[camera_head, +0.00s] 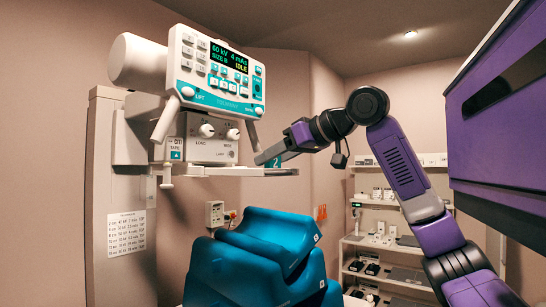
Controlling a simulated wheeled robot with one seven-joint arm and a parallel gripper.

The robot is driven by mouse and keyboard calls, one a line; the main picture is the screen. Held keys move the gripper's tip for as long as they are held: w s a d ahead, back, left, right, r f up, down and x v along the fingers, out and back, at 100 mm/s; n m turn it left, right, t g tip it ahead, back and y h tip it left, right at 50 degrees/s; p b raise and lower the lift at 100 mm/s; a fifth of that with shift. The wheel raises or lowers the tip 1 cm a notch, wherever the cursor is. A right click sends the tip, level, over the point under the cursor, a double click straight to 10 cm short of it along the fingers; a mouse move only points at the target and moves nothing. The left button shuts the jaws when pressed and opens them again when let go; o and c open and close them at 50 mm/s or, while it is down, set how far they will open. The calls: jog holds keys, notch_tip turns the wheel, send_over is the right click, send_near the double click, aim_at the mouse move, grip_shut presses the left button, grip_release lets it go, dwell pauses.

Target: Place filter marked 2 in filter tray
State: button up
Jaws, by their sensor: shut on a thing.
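The teal filter marked 2 (276,165) shows in the head view at the right end of the white ledge under the X-ray head. My gripper (262,157) reaches in from the right and is shut on this filter. Its fingers cover part of the filter. The white ledge (232,172) looks like the filter tray, seen nearly edge-on. The filter is at its right end; I cannot tell whether it rests in the tray or is held just in front of it.
The X-ray head (205,150) with knobs and the control panel (222,75) with handles are close above the ledge. Blue-covered furniture (255,262) stands below. Shelves (385,270) with small items stand behind my arm. A column (115,190) is at left.

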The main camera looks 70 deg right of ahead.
jog(key=shift+f, duration=0.2)
jog(key=o, duration=1.5)
jog(key=shift+c, duration=0.2)
jog(key=shift+r, duration=0.2)
jog(key=b+v, duration=0.1)
jog(key=v, duration=1.1)
jog(key=shift+b, duration=0.4)
